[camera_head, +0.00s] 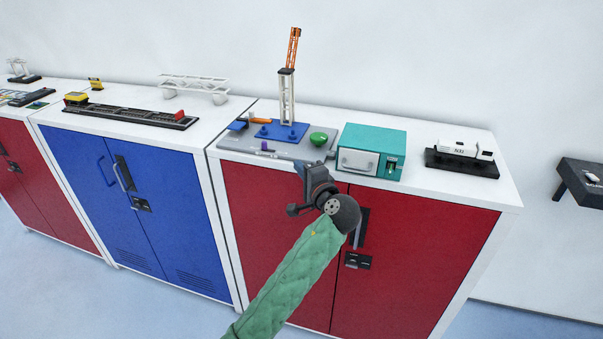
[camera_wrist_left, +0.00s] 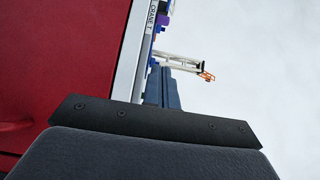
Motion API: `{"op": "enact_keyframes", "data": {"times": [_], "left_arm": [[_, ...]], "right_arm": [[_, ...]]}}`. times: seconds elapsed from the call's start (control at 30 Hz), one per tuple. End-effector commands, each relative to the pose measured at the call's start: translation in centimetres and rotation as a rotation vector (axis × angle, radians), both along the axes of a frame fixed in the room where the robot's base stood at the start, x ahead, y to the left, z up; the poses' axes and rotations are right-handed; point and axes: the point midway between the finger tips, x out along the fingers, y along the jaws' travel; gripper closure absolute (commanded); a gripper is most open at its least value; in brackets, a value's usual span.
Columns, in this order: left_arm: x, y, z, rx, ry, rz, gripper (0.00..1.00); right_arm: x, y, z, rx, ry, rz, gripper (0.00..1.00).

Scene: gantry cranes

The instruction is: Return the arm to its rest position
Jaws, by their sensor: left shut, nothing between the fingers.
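My left arm, in a green sleeve, reaches up from the bottom of the head view to the front of the right cabinet. My left gripper (camera_head: 303,168) is at the front edge of that cabinet's top, by the grey board (camera_head: 232,142). It is shut and empty. The wrist view shows its dark fingers (camera_wrist_left: 163,88) together, pointing along the counter edge. The model crane (camera_head: 287,98), with a white tower, orange jib and blue base, stands upright behind the gripper. It also shows sideways in the wrist view (camera_wrist_left: 180,62). My right gripper is out of view.
Right of the gripper are a teal box (camera_head: 396,140) and a white model truck (camera_head: 460,147). A green knob (camera_head: 318,138) sits close to the gripper. A rail model (camera_head: 130,115) and a white bridge (camera_head: 195,83) stand on the blue cabinet (camera_head: 150,220). The floor in front shows clear.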

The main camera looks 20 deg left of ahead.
Motion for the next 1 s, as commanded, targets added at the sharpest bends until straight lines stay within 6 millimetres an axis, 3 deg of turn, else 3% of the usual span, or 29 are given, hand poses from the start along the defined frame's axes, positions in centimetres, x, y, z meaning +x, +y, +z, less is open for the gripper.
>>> {"op": "enact_keyframes", "data": {"times": [0.4,0.53,0.67,0.87,1.0], "left_arm": [[-0.2,-0.2,0.0,-0.001,0.001,0.000,1.00],[-0.1,-0.2,-2.0,-0.022,0.024,-0.014,1.00],[-0.2,-0.2,-7.7,-0.096,0.091,-0.052,1.00],[-1.9,-0.2,-19.9,-0.280,0.227,-0.106,1.00],[-4.5,-0.3,-28.2,-0.419,0.315,-0.121,1.00]], "right_arm": [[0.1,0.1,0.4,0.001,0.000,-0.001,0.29],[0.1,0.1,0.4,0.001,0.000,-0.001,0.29],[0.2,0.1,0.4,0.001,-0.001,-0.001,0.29],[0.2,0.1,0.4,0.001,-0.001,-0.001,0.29],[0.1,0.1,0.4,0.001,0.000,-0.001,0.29]]}}
